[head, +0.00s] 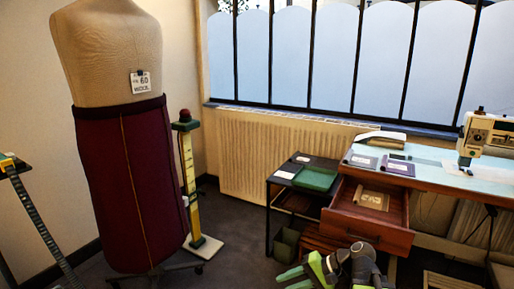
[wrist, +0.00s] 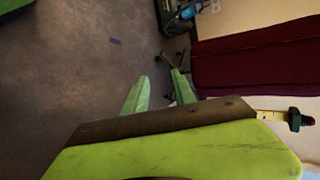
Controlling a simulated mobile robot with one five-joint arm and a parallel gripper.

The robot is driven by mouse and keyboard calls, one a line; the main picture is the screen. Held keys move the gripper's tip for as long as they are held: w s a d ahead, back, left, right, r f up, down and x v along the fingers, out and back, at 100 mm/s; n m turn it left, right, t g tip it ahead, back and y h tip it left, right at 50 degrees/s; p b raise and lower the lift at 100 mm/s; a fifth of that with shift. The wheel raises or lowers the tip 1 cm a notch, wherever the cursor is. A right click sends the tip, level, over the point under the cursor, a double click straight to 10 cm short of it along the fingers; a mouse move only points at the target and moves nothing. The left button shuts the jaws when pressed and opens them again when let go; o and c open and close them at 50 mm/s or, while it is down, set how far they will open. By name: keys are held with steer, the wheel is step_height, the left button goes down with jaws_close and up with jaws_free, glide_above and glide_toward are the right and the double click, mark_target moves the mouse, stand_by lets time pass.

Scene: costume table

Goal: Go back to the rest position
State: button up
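My gripper (head: 291,279) is low at the bottom of the head view, in front of the open drawer and the small black side table. Its green fingers point to the left. In the wrist view my gripper (wrist: 160,75) has its two fingers apart, with only dark floor between them. It holds nothing. My arm is partly cut off by the bottom edge of the head view.
A wooden drawer (head: 338,222) stands open with a beige packet (head: 371,199) inside. A green tray (head: 315,179) is on the side table. A sewing machine (head: 482,137) stands right.

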step_height(320, 180, down, 7)
steer(key=s+a+n+g+h, duration=0.2)
steer(key=s+a+n+h, duration=0.1)
steer(key=h, duration=0.3)
steer(key=d+f+n+h, duration=0.1)
steer(key=d+f+h, duration=0.3)
steer(key=d, duration=0.6)
step_height(320, 180, up, 40)
steer(key=p, duration=3.8)
steer(key=shift+w+a+f+h, duration=0.2)
steer(key=shift+f+h, duration=0.05)
steer(key=shift+h, duration=0.05)
